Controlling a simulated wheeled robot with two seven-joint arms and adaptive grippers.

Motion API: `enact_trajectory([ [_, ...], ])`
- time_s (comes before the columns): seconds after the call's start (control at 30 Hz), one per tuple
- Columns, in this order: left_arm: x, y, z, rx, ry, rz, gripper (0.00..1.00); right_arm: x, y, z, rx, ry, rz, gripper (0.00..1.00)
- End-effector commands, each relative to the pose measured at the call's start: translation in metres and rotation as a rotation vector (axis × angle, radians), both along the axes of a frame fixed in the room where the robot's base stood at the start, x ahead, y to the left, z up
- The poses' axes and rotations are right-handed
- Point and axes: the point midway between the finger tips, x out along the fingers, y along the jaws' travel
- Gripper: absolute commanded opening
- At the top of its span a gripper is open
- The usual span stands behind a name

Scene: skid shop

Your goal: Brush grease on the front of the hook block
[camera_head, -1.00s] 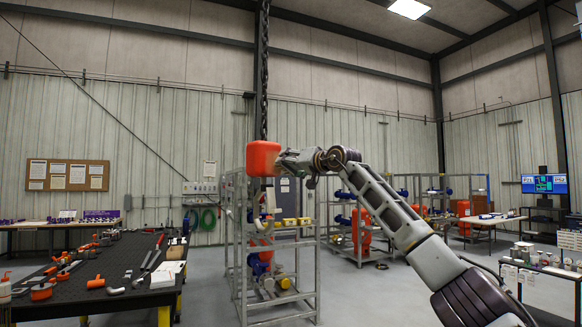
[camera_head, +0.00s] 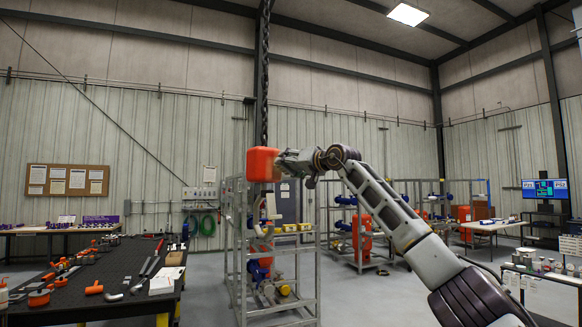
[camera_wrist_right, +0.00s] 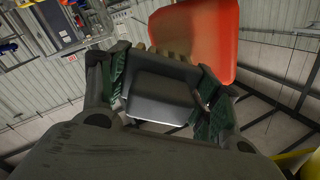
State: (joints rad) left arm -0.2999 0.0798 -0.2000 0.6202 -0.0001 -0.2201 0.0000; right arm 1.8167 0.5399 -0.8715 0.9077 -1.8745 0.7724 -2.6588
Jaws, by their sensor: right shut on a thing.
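The hook block (camera_head: 263,164) is an orange rounded block hanging from a dark chain (camera_head: 264,60) in the middle of the head view. My right gripper (camera_head: 287,161) is at its right side, close to the upper part of the block. In the wrist view, my right gripper (camera_wrist_right: 166,82) is shut on a dark grey brush (camera_wrist_right: 160,95) with tan bristles (camera_wrist_right: 178,57). The bristles point at the orange hook block (camera_wrist_right: 200,35) and overlap its edge. I cannot tell whether they touch it. The brush is too small to make out in the head view. My left gripper is not in view.
A grey metal frame (camera_head: 238,265) with pipework stands below the block. A black workbench (camera_head: 118,258) with orange parts and tools is at the left. More racks and tables stand behind on the right. The floor (camera_head: 365,305) is open right of the frame.

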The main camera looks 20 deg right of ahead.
Motion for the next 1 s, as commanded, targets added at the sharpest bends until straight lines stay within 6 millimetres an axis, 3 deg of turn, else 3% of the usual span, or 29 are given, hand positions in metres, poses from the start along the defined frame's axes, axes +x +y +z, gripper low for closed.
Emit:
enact_trajectory([
  [0.7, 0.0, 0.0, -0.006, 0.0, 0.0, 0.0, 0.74, -0.01, 0.029, 0.0, -0.001, -0.002, 0.001, 0.44],
  [1.0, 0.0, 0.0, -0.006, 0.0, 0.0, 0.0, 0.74, -0.01, 0.032, 0.0, 0.0, 0.0, 0.001, 0.44],
])
